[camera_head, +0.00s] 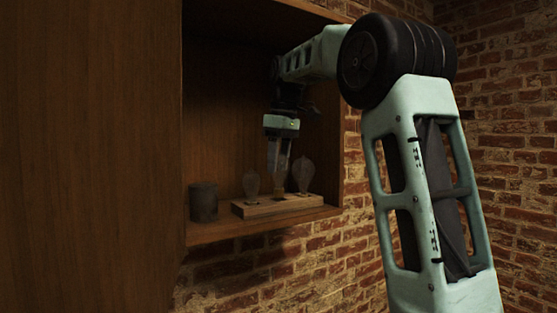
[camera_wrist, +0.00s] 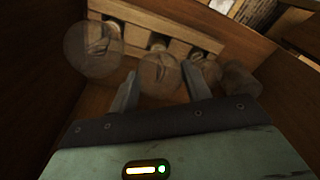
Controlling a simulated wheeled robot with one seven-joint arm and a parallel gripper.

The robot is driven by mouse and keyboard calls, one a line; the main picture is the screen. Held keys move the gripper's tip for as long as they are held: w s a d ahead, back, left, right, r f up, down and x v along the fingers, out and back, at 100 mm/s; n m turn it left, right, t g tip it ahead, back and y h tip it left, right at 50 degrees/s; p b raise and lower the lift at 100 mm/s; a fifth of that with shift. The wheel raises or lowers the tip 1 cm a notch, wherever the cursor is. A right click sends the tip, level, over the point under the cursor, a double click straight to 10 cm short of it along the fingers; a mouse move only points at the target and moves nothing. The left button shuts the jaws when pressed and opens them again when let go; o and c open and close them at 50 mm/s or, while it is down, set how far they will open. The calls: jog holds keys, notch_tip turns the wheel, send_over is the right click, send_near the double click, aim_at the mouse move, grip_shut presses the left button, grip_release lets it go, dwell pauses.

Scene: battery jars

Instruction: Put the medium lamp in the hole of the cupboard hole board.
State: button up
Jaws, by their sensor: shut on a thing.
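The medium lamp (camera_wrist: 160,72) is a clear glass bulb between the two fingers in the wrist view. My gripper (camera_head: 278,163) points down inside the cupboard and is shut on this lamp; its fingers also show in the wrist view (camera_wrist: 160,84). The hole board (camera_head: 250,211) is a pale wooden block on the cupboard shelf. The held lamp is upright over the middle of the board, its lower end at or close to the board's top. I cannot tell whether its base is inside the hole.
A smaller lamp (camera_head: 251,184) stands at the board's left and a larger lamp (camera_head: 303,173) at its right, both close to my fingers. A dark cylinder (camera_head: 203,202) stands left of the board. The cupboard's side wall (camera_head: 325,150) is close on the right.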

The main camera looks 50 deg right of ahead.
jog(key=shift+f+b, duration=0.45)
jog(key=shift+f, duration=0.35)
dwell(0.4)
jog(key=o, duration=1.1)
jog(key=shift+o, duration=0.2)
jog(key=shift+s+d+r+b, duration=0.1)
jog(key=shift+s+r+b, duration=0.05)
jog(key=shift+r, duration=1.1)
jog(key=shift+s+r+b, duration=0.1)
jog(key=shift+s+r, duration=0.05)
jog(key=shift+r, duration=1.1)
jog(key=shift+s+d+r+b, duration=0.1)
jog(key=shift+s+r+b, duration=0.05)
jog(key=shift+r, duration=1.1)
